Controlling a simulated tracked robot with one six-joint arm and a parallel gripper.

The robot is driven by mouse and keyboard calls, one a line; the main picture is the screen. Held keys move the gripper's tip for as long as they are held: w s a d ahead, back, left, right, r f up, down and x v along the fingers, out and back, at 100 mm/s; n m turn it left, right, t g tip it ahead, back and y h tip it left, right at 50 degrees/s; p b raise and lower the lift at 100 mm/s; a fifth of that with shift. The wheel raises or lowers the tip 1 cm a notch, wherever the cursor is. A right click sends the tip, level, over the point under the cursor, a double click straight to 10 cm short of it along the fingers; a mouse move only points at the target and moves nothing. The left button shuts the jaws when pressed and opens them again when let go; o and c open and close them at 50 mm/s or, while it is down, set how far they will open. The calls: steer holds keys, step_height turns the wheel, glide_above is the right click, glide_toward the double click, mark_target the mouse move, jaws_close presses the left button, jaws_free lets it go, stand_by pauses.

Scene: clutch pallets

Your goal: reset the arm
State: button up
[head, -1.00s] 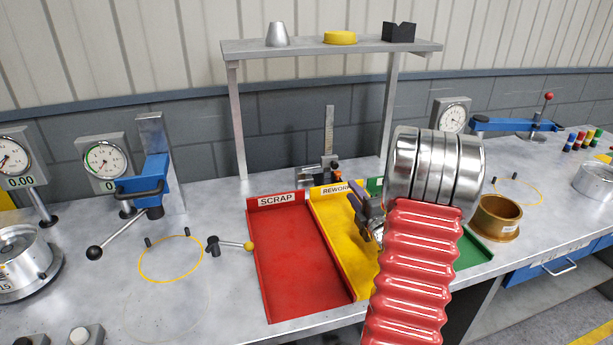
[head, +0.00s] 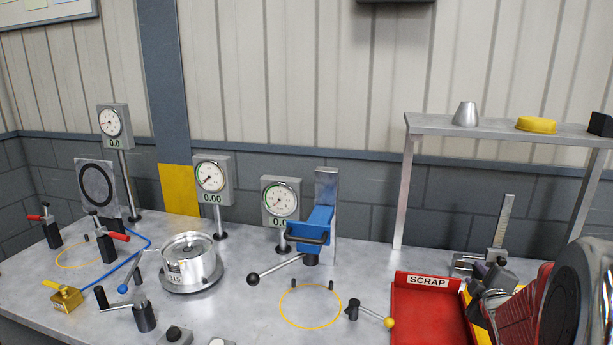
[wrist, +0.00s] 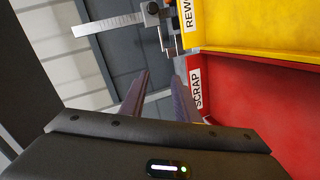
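My arm shows at the lower right of the head view, with a red ribbed sleeve and a large silver joint that is cut off by the picture edge. My gripper (head: 492,283) is beside the sleeve, over the back of the red SCRAP tray and the yellow tray edge. In the wrist view my gripper (wrist: 162,82) has its two fingers apart with a clear gap and nothing between them. The red SCRAP tray (wrist: 255,105) and the yellow REWORK tray (wrist: 265,25) lie to the right of the fingers there.
A height gauge (head: 498,235) stands on the bench close behind my gripper. A raised shelf (head: 500,126) holds a silver cone, a yellow ring and a black block. A blue lever press (head: 315,230), dial gauges and a round silver fixture (head: 190,260) stand to the left.

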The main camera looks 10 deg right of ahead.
steer(key=s+a+r+m+g+y, duration=0.1)
steer(key=s+a+r+m+g, duration=0.15)
steer(key=a, duration=0.85)
steer(key=s+a+m+g+y, duration=0.2)
steer(key=s+a+m, duration=0.1)
steer(key=s+a, duration=0.7)
steer(key=s+a+m+g+y, duration=0.3)
steer(key=s+a, duration=0.8)
steer(key=a, duration=0.5)
steer(key=shift+s, duration=0.1)
